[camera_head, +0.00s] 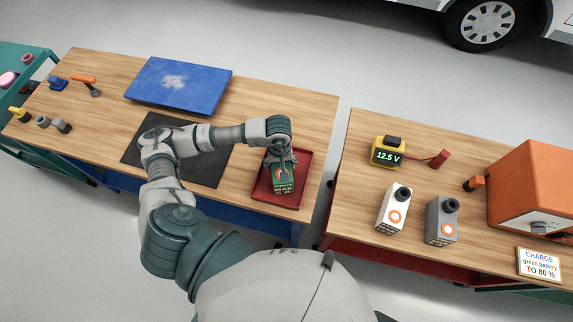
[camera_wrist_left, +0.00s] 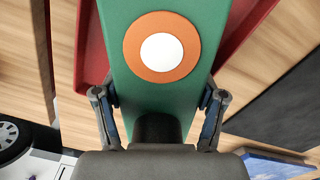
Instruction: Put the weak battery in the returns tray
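A green battery (camera_head: 284,183) with an orange ring and white centre is at the red tray (camera_head: 261,189) on the left table's right end. My left gripper (camera_head: 280,160) is over its top, with a finger on each side. In the left wrist view the fingers (camera_wrist_left: 158,100) close against the green battery (camera_wrist_left: 160,85), with the red tray (camera_wrist_left: 90,45) behind it. I cannot tell whether the battery rests on the tray floor. A white battery (camera_head: 394,208) and a grey battery (camera_head: 440,219) stand upright on the right table. My right gripper is not in view.
The yellow meter (camera_head: 387,152) reads 12.5 V. An orange charger (camera_head: 535,190) and a sign (camera_head: 539,264) about charging the green battery stand to the right. A blue panel (camera_head: 180,82) and dark mat (camera_head: 150,140) lie on the left table. A gap separates the tables.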

